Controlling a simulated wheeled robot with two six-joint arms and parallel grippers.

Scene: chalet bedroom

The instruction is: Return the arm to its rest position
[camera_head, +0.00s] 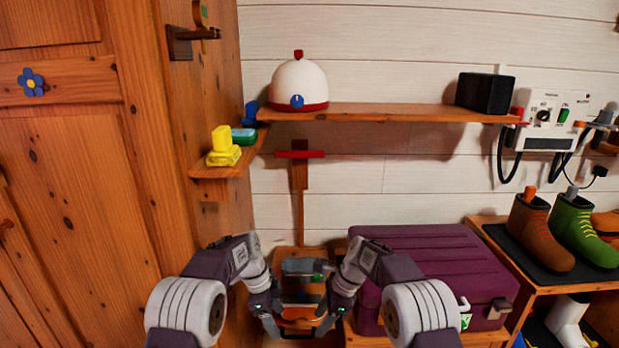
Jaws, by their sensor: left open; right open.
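My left arm comes in from the lower left and my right arm from the lower right, both bent inward. My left gripper (270,325) and my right gripper (328,322) are close together at the lower middle of the head view. Both are open, and I see nothing held in either. The fingertips are small and dark, so their exact gap is hard to tell. Behind and between them are a dark object (303,267) and an orange item (300,314), partly hidden by my grippers.
A purple chest (430,262) stands just right of and behind my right arm. A wooden shelf (390,112) holds a white-and-red cap (298,84) and a black box (486,93). A yellow object (223,148) sits on the corner shelf. Boots (538,232) stand on the right bench. A wooden door (85,170) is left.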

